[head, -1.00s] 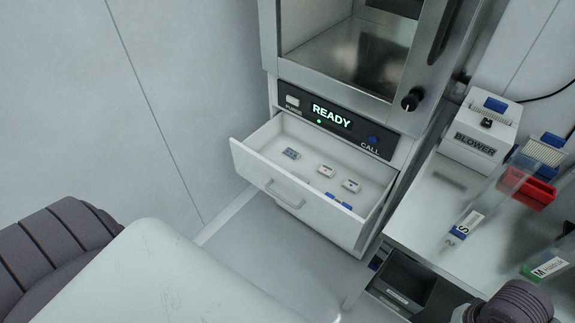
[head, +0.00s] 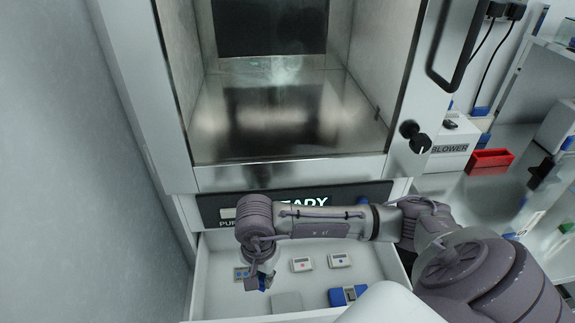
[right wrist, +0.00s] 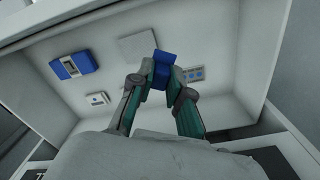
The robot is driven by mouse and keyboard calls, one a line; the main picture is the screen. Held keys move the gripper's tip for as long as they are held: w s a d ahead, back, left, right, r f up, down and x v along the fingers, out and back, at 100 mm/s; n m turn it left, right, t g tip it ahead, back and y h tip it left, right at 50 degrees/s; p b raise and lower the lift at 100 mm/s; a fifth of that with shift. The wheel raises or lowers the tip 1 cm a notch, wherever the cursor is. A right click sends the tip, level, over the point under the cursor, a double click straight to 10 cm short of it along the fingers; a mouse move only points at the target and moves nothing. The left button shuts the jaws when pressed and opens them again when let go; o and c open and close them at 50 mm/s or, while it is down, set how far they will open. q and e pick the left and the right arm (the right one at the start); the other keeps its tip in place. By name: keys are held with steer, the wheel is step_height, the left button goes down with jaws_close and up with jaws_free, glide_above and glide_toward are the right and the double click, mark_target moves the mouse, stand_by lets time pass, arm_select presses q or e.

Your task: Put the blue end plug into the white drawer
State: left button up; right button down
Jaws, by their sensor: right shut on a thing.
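The white drawer (head: 215,297) is pulled open below the chamber; it also fills the right wrist view (right wrist: 225,100). My right gripper (head: 262,283) points down inside the drawer's outline, at its left part. In the right wrist view, my right gripper (right wrist: 160,80) is shut on the blue end plug (right wrist: 163,66). The plug shows as a small blue piece (head: 264,284) under the gripper in the head view. Its height above the drawer floor is hard to tell. My left gripper is not in view.
The drawer holds a blue-and-white device (head: 348,295), small white boxes (head: 302,264) (head: 339,260), a flat grey plate (head: 287,301) and a grey-blue card (head: 240,273). The chamber (head: 290,120) stands above. A blower (head: 450,145) and red tray (head: 490,161) are at right.

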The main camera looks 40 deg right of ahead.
step_height(320, 180, down, 4)
steer(key=w+f+m+b, duration=0.1)
steer(key=w+m+b, duration=0.15)
steer(key=m, duration=0.45)
glide_above(226, 316)
step_height(226, 316, down, 7)
steer(key=shift+r+b, duration=0.15)
steer(key=shift+b, duration=0.3)
steer(key=shift+a+f, duration=0.1)
steer(key=shift+f, duration=0.15)
step_height(226, 316, down, 4)
steer(key=shift+r, duration=0.15)
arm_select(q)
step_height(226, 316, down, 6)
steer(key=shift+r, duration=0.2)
arm_select(e)
steer(key=shift+f, duration=0.2)
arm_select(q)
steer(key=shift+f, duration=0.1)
arm_select(e)
steer(key=c, duration=1.1)
jaws_free()
